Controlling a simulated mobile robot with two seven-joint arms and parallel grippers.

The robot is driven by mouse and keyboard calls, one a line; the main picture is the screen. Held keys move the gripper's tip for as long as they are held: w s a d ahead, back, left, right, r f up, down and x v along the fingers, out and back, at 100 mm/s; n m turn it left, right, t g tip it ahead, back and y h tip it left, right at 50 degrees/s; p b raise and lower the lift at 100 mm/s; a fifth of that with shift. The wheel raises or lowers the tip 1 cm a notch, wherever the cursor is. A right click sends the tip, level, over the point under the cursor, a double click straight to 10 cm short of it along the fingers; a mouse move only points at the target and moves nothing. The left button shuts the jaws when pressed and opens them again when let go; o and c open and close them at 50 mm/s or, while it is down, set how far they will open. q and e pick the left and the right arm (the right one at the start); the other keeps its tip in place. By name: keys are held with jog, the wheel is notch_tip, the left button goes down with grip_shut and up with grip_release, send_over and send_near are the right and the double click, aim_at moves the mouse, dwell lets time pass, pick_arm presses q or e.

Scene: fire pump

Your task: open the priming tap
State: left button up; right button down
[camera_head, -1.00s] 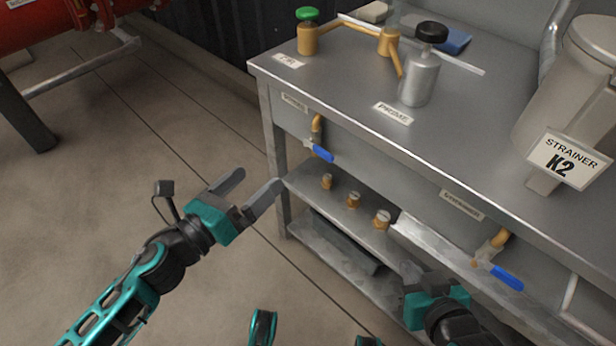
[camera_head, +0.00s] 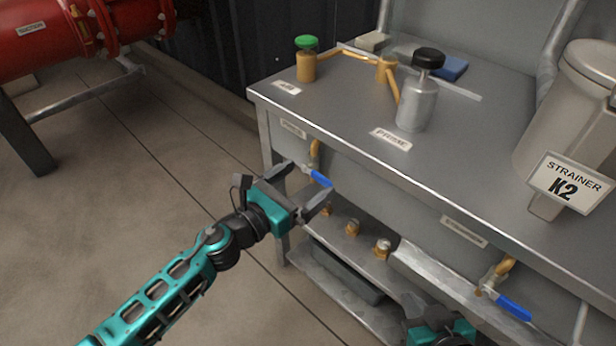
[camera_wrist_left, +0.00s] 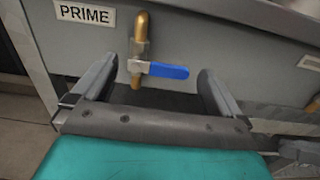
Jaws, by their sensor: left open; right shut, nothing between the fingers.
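The priming tap (camera_head: 318,175) has a blue lever and a brass pipe, below the bench's front edge at its left end. In the left wrist view the tap (camera_wrist_left: 165,71) hangs beside a label reading PRIME (camera_wrist_left: 85,13). Its lever points right, crosswise to the vertical pipe. My left gripper (camera_head: 303,186) is open and empty, facing the tap. In the wrist view the lever shows between its fingers (camera_wrist_left: 155,82), with no clear contact. My right gripper (camera_head: 418,302) is shut and empty, low at the bottom right, partly cut off by the frame.
A second blue-levered tap (camera_head: 512,305) sits further right along the bench (camera_head: 330,112). A lower shelf (camera_head: 345,237) holds several brass fittings. On top stand a green-capped fitting (camera_head: 306,62), a black-knobbed cylinder (camera_head: 418,95) and the strainer (camera_head: 570,120).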

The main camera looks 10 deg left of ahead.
pick_arm(q)
jog(key=shift+x, duration=0.9)
jog(key=c, duration=1.3)
